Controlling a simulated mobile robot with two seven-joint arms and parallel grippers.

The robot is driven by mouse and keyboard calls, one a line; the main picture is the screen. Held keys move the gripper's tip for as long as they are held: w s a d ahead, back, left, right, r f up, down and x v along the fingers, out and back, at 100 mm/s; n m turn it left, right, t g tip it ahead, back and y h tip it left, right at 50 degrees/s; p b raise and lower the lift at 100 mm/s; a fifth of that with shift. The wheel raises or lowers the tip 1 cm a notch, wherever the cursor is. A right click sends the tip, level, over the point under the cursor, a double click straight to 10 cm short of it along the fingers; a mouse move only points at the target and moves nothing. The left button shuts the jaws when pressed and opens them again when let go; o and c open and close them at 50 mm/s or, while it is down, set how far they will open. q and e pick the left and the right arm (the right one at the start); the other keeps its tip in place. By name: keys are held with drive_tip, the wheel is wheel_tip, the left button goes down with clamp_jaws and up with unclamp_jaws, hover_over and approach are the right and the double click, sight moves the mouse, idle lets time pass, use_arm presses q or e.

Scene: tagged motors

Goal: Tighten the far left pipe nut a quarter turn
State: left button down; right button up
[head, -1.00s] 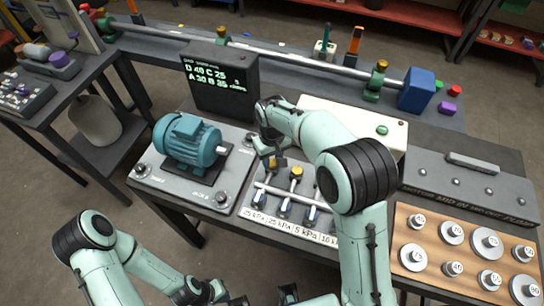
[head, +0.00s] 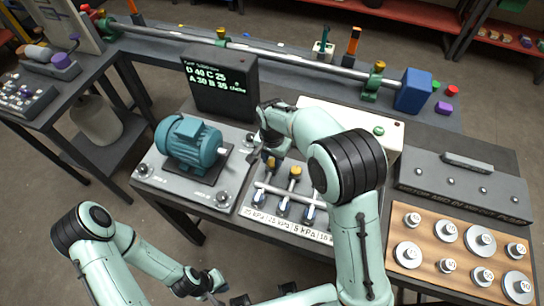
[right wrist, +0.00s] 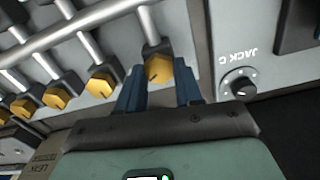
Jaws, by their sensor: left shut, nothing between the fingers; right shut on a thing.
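The far left pipe nut (head: 272,163) is a yellow-orange hexagon at the top of the leftmost pipe on the grey pipe panel. My right gripper (head: 269,154) reaches down onto it and partly covers it. In the right wrist view, the blue fingers of my right gripper (right wrist: 158,88) stand on either side of that nut (right wrist: 158,69), shut on it. The neighbouring nut (head: 295,171) is uncovered; those further right are hidden behind my right arm in the head view. My left gripper (head: 240,299) is at the bottom edge, partly cut off, shut and empty.
A teal motor (head: 192,143) sits on a grey plate left of the panel, with a jack knob (right wrist: 239,85) close beside the gripped nut. A dark display (head: 222,84) stands behind. A wooden board (head: 425,237) with several round weights lies right.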

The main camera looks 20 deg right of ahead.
sight(273, 162)
use_arm(q)
drive_tip(key=shift+w+r+p, duration=0.45)
drive_tip(key=shift+w+r, duration=0.1)
drive_tip(key=shift+r, duration=0.1)
use_arm(e)
drive_tip(key=m, duration=0.5)
drive_tip(key=shift+m, duration=0.3)
drive_tip(key=o, duration=1)
drive_tip(key=shift+o, duration=0.2)
use_arm(q)
drive_tip(key=shift+w+r+p, duration=0.6)
drive_tip(key=shift+w+r, duration=0.25)
use_arm(e)
wheel_tip(273, 162, up, 14)
drive_tip(key=shift+f, duration=0.25)
use_arm(q)
drive_tip(key=shift+s, duration=0.1)
use_arm(e)
drive_tip(key=shift+f, duration=0.1)
